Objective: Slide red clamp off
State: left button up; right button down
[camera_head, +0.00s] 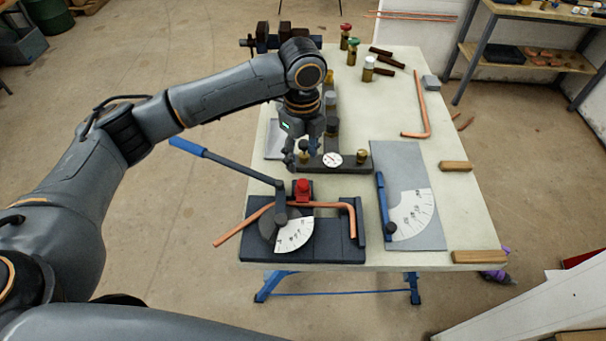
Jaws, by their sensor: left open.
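The red clamp (303,189) sits on the pipe bender at the back of its dark base plate (340,249), beside the copper pipe (330,204). The pipe runs across the bender and bends down at its right end. The bender's lever with a blue handle (188,147) reaches out to the upper left. My left gripper (304,152) points down just behind the red clamp, above a dark manifold with a dial gauge. It is open and appears apart from the clamp. Its fingers are partly hard to make out against the dark fittings. My right gripper is not in view.
The manifold with its gauge (332,159) lies close behind the clamp. A grey plate with a white angle scale (411,214) lies to the right. Wooden blocks (478,257) lie along the right edge. Valves and a bent copper pipe (421,105) are farther back.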

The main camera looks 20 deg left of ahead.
pick_arm(q)
send_over(303, 182)
notch_tip(303, 182, down, 4)
jog(key=shift+f+p, duration=0.1)
jog(key=shift+p, duration=0.3)
notch_tip(303, 182, down, 4)
jog(key=shift+p, duration=0.35)
jog(key=shift+f, duration=0.75)
jog(key=shift+c, duration=0.7)
grip_shut()
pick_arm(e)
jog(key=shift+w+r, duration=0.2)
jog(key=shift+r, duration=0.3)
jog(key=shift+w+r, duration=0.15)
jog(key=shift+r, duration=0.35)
